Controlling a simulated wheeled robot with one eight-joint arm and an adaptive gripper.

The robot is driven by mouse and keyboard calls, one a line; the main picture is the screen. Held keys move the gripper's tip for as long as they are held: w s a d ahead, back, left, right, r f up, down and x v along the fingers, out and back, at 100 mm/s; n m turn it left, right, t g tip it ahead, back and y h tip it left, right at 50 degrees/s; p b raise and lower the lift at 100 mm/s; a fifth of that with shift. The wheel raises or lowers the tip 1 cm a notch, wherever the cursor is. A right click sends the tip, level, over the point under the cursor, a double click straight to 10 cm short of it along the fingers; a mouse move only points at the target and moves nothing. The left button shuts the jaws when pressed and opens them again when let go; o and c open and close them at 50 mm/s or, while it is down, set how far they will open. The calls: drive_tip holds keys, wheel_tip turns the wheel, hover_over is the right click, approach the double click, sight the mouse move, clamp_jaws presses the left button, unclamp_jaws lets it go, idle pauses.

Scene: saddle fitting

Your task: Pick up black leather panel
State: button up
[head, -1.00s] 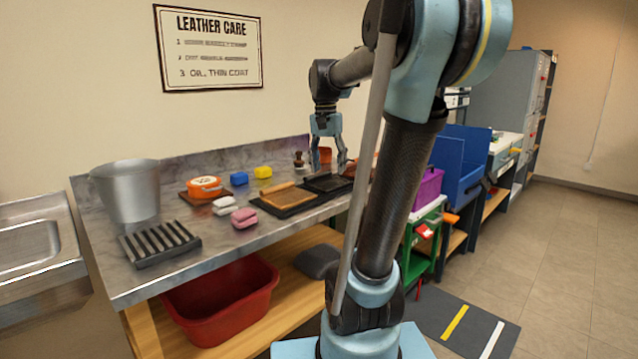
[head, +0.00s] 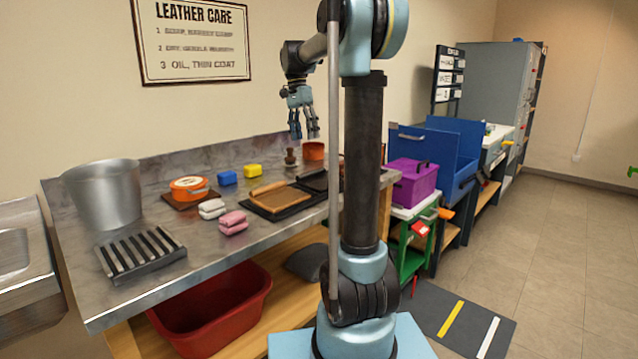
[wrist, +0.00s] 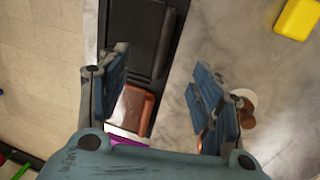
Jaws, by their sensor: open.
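The black leather panel (head: 314,181) lies on a dark tray on the bench, right of a tan panel (head: 282,196). My arm hides its right side in the head view. In the wrist view the black panel (wrist: 134,38) lies flat with a rolled edge (wrist: 164,45) along its right side. My gripper (head: 305,135) is raised above the back of the bench, open and empty. In the wrist view its spread fingers (wrist: 161,62) show either side of the tray's right edge, apart from the panel.
A brown panel (wrist: 133,108) lies beyond the black one. A brush (head: 290,157) and an orange pot (head: 313,151) stand behind the tray. A purple box (head: 412,182) is on the right.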

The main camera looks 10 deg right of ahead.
sight(311, 173)
drive_tip(key=f, duration=0.4)
drive_tip(key=s+d+f, duration=0.1)
drive_tip(key=f, duration=0.4)
drive_tip(key=s+f, duration=0.1)
drive_tip(key=f, duration=0.3)
drive_tip(key=shift+s+d+f, duration=0.2)
drive_tip(key=shift+d+f, duration=0.1)
drive_tip(key=shift+f, duration=0.1)
drive_tip(key=c, duration=1.3)
